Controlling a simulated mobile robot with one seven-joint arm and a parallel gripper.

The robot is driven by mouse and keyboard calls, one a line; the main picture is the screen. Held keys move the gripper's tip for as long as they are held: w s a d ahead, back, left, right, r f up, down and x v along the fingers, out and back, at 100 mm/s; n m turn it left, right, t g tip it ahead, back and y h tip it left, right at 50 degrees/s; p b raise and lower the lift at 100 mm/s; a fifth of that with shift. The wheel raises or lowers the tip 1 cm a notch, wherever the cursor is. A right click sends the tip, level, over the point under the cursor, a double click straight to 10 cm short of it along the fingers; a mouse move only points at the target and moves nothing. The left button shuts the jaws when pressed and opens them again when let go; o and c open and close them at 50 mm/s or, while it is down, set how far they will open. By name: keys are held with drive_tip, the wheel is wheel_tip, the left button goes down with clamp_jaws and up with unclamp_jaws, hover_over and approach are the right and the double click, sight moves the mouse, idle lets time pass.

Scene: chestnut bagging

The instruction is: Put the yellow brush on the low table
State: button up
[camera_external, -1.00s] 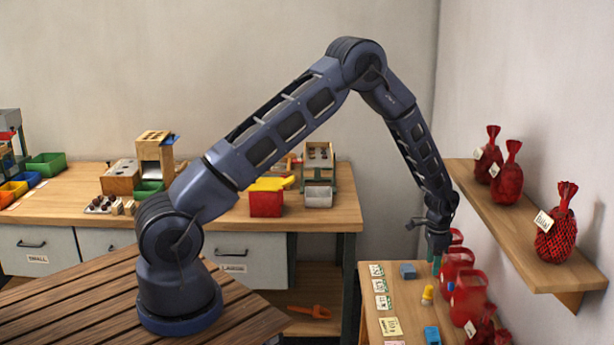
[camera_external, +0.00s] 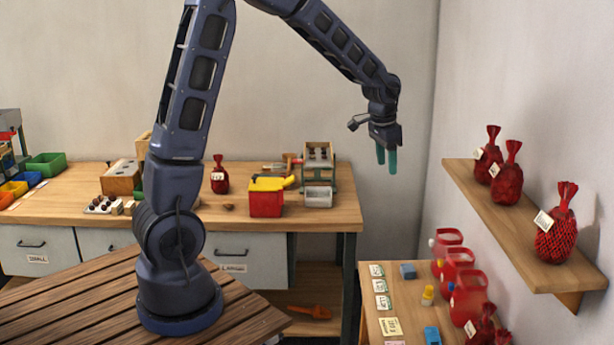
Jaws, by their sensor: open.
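A small yellow item (camera_external: 428,294) with a pale lower part stands on the low table (camera_external: 372,322) at the lower right. Another yellow piece (camera_external: 272,183) lies across the top of a red box (camera_external: 266,203) on the workbench. The view is too small to tell which of these is the brush. My gripper (camera_external: 387,163) is open, with its teal fingers pointing down. Nothing shows between them. It hangs in the air above and behind the low table, right of the workbench.
The low table holds cards (camera_external: 380,286), a blue-grey block (camera_external: 408,271), a blue item (camera_external: 432,336) and several red containers (camera_external: 457,262) along the wall. A wall shelf (camera_external: 520,226) with red net bags overhangs its right side. The workbench (camera_external: 340,207) carries boxes and bins.

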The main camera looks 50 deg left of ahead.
drive_tip(key=s+a+r+n+t, duration=0.1)
drive_tip(key=s+a+r, duration=0.4)
drive_tip(key=s, duration=0.4)
drive_tip(key=s+a+r+n, duration=0.2)
drive_tip(key=s+a+r, duration=0.1)
drive_tip(key=s+r, duration=0.5)
drive_tip(key=s+a+n+t, duration=0.1)
drive_tip(key=s+a, duration=0.1)
drive_tip(key=s, duration=0.7)
drive_tip(key=s+a+n, duration=0.1)
drive_tip(key=s+a, duration=0.1)
drive_tip(key=s, duration=0.7)
drive_tip(key=shift+s+r+t, duration=0.35)
drive_tip(key=shift+r+t, duration=0.05)
